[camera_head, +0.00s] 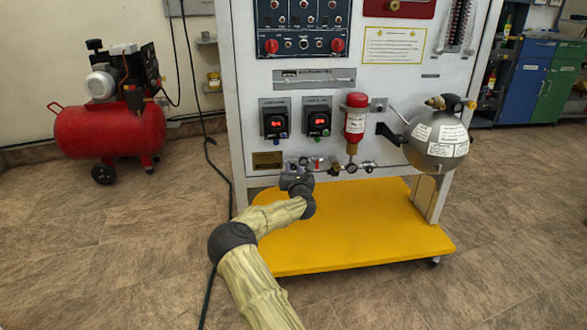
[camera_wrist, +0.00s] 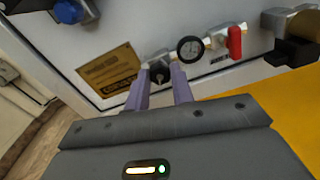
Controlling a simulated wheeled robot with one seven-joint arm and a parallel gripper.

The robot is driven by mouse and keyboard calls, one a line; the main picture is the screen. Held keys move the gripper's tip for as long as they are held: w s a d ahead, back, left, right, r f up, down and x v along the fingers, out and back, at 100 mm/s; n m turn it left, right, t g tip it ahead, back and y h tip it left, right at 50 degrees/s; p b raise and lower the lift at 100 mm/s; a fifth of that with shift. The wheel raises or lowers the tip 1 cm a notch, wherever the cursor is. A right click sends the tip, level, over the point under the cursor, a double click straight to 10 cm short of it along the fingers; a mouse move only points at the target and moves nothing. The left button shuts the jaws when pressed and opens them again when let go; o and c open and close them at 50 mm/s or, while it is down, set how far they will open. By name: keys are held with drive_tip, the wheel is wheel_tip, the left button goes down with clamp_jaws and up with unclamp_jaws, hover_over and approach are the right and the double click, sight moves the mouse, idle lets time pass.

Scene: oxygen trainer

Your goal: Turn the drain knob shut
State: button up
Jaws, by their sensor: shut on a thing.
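The drain knob (camera_wrist: 159,72) is a small black knob on a metal fitting low on the trainer's white panel. In the wrist view it sits between the two fingertips of my gripper (camera_wrist: 160,82). My gripper is shut on it, one purple-grey finger on each side. In the head view my gripper (camera_head: 297,176) is at the panel's lower edge, at the left end of the row of fittings. There the knob is mostly hidden or too small to make out. Its turn angle cannot be told.
A round gauge (camera_wrist: 190,49) and a red valve handle (camera_wrist: 235,42) are close to the right of the knob. A brown label plate (camera_wrist: 110,70) is to the left. The yellow base (camera_head: 350,235) lies below. A red compressor (camera_head: 110,130) stands apart at left.

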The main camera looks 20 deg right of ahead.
drive_tip(key=m+p, duration=0.3)
drive_tip(key=m, duration=0.4)
drive_tip(key=shift+r, duration=0.1)
drive_tip(key=m+p, duration=0.1)
drive_tip(key=m, duration=0.3)
drive_tip(key=shift+p, duration=0.3)
drive_tip(key=m+p, duration=0.1)
drive_tip(key=m, duration=0.3)
drive_tip(key=shift+m+p, duration=0.3)
drive_tip(key=shift+p, duration=0.05)
drive_tip(key=m+p, duration=0.1)
drive_tip(key=m, duration=0.3)
drive_tip(key=shift+m, duration=0.3)
drive_tip(key=m+p, duration=0.1)
drive_tip(key=m, duration=0.2)
drive_tip(key=shift+m, duration=0.3)
drive_tip(key=m+p, duration=0.1)
drive_tip(key=m, duration=0.3)
drive_tip(key=shift+f+m+p, duration=0.2)
drive_tip(key=shift+m+p, duration=0.25)
drive_tip(key=shift+m, duration=1.05)
